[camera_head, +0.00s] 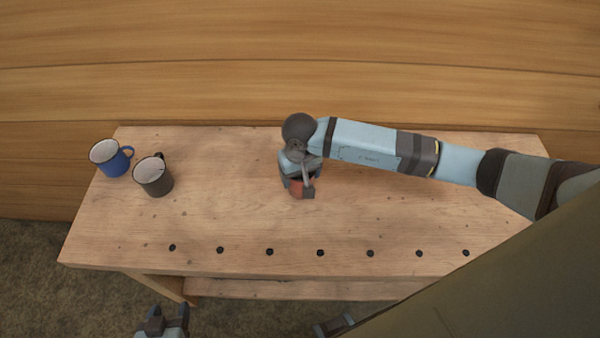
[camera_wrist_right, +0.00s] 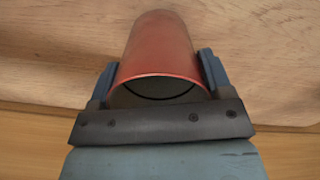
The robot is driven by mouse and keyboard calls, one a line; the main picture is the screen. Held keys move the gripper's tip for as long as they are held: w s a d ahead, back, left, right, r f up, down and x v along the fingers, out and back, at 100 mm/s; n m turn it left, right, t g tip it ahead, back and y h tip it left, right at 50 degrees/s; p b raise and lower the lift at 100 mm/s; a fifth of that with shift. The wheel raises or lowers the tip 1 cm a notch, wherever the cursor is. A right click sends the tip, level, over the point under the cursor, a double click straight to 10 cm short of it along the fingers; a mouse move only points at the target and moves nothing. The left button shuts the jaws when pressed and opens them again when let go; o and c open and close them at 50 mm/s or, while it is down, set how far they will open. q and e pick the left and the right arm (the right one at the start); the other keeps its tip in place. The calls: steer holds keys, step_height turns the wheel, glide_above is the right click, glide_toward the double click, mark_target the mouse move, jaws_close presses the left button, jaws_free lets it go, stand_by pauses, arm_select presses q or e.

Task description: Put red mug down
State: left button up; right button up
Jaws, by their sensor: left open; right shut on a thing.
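My left gripper (camera_head: 165,322) is open and empty, low in front of the bench.
A blue mug (camera_head: 112,160) and a dark grey mug (camera_head: 153,177) stand upright at the bench's left end. A row of several black dots (camera_head: 320,253) runs along the front edge. A wooden wall (camera_head: 300,60) rises behind. The bench around the red mug is clear.

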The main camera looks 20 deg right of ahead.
steer(key=o, duration=1)
steer(key=shift+f, duration=0.1)
steer(key=shift+c, duration=0.2)
